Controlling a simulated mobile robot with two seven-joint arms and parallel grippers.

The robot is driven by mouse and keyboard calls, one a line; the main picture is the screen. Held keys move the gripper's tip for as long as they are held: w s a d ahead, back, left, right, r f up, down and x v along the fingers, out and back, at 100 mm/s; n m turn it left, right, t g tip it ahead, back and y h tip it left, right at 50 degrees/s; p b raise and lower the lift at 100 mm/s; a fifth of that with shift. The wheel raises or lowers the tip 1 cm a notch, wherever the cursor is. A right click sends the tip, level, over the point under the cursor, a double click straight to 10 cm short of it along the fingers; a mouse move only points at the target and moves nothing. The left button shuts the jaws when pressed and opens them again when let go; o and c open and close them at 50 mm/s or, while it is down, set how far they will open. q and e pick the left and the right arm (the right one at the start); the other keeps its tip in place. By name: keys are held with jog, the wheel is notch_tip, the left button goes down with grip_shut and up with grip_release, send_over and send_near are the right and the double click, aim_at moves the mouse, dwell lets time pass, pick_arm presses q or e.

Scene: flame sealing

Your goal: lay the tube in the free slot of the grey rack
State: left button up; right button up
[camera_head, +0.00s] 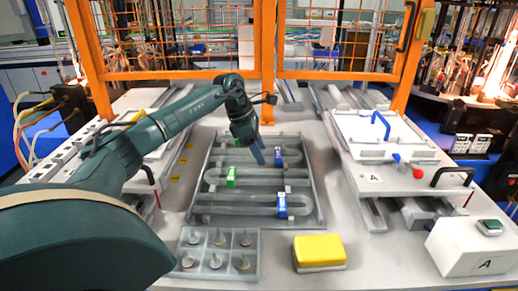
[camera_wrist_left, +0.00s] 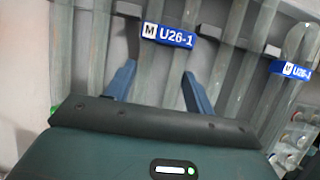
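The grey rack (camera_head: 318,207) lies in the middle of the bench with clear U-shaped tubes in it. One tube carries a green tag (camera_head: 231,176) at the left. Blue tags sit on tubes at the upper right (camera_head: 278,156) and lower right (camera_head: 281,205). My left gripper (camera_head: 258,157) is over the far part of the rack, pointing down. In the left wrist view its blue fingers (camera_wrist_left: 159,72) are apart, with clear tubes below and a blue tag marked U26-1 (camera_wrist_left: 168,35) just beyond the fingertips. I cannot tell which slot is free. My right gripper is out of view.
A grey tray (camera_head: 217,272) with several small metal pieces stands in front of the rack, beside a yellow box (camera_head: 319,251). A white box marked A (camera_head: 468,250) is at the front right. Equipment with a red knob (camera_head: 417,173) flanks the rack. An orange fence (camera_head: 190,75) closes the back.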

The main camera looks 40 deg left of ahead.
pick_arm(q)
jog(key=o, duration=0.5)
jog(key=shift+c, duration=0.2)
jog(key=v, duration=1.3)
jog(key=shift+d+r, duration=0.1)
